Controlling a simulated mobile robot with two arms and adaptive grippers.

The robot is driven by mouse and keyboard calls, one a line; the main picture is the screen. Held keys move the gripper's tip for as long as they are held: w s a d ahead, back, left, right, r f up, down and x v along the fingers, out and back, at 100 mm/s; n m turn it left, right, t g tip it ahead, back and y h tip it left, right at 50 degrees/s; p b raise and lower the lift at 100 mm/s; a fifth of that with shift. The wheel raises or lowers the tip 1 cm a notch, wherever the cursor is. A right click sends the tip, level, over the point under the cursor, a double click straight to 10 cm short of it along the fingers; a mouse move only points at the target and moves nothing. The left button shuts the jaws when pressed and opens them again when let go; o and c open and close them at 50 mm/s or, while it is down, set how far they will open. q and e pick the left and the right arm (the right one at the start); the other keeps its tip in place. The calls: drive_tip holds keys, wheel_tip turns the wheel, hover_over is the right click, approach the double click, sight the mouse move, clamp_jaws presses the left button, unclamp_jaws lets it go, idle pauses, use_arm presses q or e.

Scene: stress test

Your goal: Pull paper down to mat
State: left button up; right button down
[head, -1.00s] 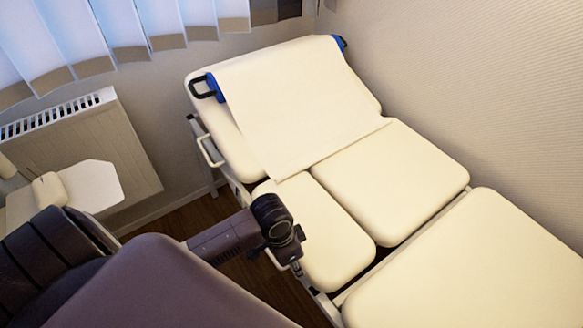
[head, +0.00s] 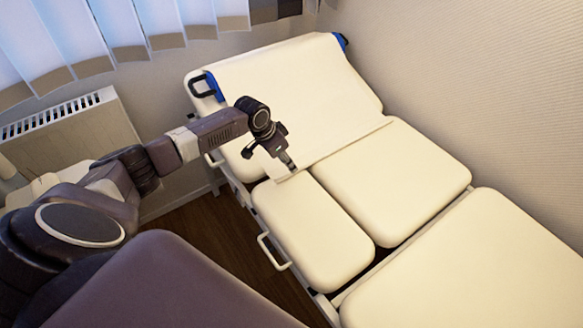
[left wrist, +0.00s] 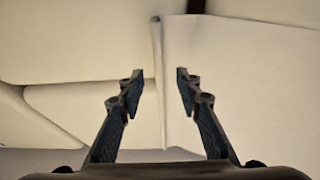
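A white paper sheet (head: 310,85) hangs from a holder with blue ends (head: 213,88) at the top of the couch. It lies over the raised backrest, and its lower edge is near the gap above the cream seat pads (head: 390,180). I see no separate mat. My left gripper (head: 289,165) is at the lower left corner of the paper. In the left wrist view the gripper (left wrist: 158,88) is open, with the edge of the paper (left wrist: 225,75) showing between its fingers. I cannot tell whether it touches. My right gripper is not in view.
A small left pad (head: 312,235) and a long lower pad (head: 480,270) make up the rest of the couch. A side rail (head: 272,252) sticks out at its left. A radiator (head: 75,130) stands at the left wall. The right wall borders the couch.

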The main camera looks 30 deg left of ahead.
sight(290, 173)
use_arm(q)
drive_tip(key=shift+x, duration=2.45)
drive_tip(key=shift+c, duration=0.4)
clamp_jaws()
